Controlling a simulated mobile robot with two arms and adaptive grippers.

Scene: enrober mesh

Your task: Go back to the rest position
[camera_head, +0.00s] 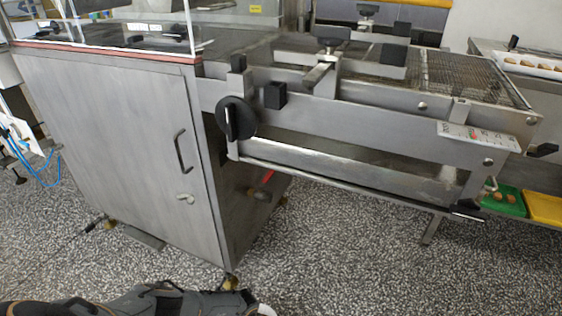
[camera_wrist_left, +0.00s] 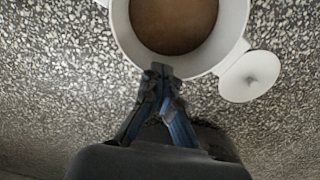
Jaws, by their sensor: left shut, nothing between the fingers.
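My left gripper (camera_wrist_left: 160,75) shows in the left wrist view with its two dark fingertips together, shut and empty. The terrazzo floor fills most of that view around it. My dark left arm lies along the bottom edge of the head view; I cannot make out its fingertips there. My right gripper is in neither view.
A white round vessel (camera_wrist_left: 122,30), brown inside, lies just beyond my left fingertips; contact is unclear. The steel enrober cabinet (camera_head: 110,140) and its mesh conveyor (camera_head: 460,75) stand ahead. Green (camera_head: 508,208) and yellow (camera_head: 545,208) trays are at right. Floor (camera_head: 350,270) in front is clear.

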